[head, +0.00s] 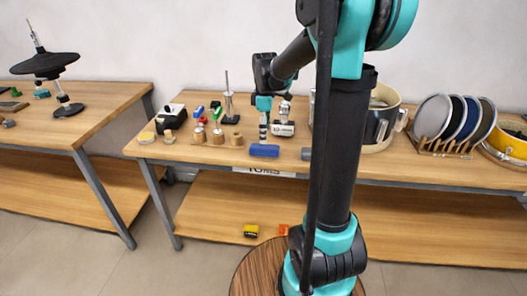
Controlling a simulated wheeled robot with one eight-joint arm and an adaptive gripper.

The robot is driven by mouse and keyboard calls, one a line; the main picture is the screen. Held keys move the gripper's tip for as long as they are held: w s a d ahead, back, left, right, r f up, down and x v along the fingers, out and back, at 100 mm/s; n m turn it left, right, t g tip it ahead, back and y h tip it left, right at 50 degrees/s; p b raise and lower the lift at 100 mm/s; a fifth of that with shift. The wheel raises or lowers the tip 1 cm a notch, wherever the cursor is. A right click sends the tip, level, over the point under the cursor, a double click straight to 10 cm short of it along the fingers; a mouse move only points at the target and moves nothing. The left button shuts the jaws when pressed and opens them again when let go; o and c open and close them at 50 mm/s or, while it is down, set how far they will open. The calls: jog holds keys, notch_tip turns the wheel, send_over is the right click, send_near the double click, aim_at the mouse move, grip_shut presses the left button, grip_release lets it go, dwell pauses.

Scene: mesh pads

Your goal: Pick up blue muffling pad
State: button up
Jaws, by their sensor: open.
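A short blue roll-shaped piece (264,150) lies near the front edge of the workbench, left of centre. A round blue disc (458,118) also stands among other discs in a wooden rack at the right; no label shows which blue thing is called the muffling pad. My gripper (263,138) points down just above the blue roll-shaped piece, open and empty. At this distance I cannot tell whether its tips touch the piece. The lower side of the piece is hidden.
Wooden cylinders and small coloured items (216,136) stand left of my gripper. A metal fitting (283,128) is close on its right, with a small grey cylinder (306,154) nearby. A large drum (378,135) is partly behind my arm. A second table (100,108) is at left.

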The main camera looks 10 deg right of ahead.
aim_at(264, 146)
jog(key=shift+w+a+f, duration=0.1)
jog(key=shift+w+f, duration=0.05)
jog(key=shift+f, duration=3.65)
jog(key=shift+c, duration=0.4)
jog(key=c, duration=1.2)
jog(key=shift+o, duration=0.2)
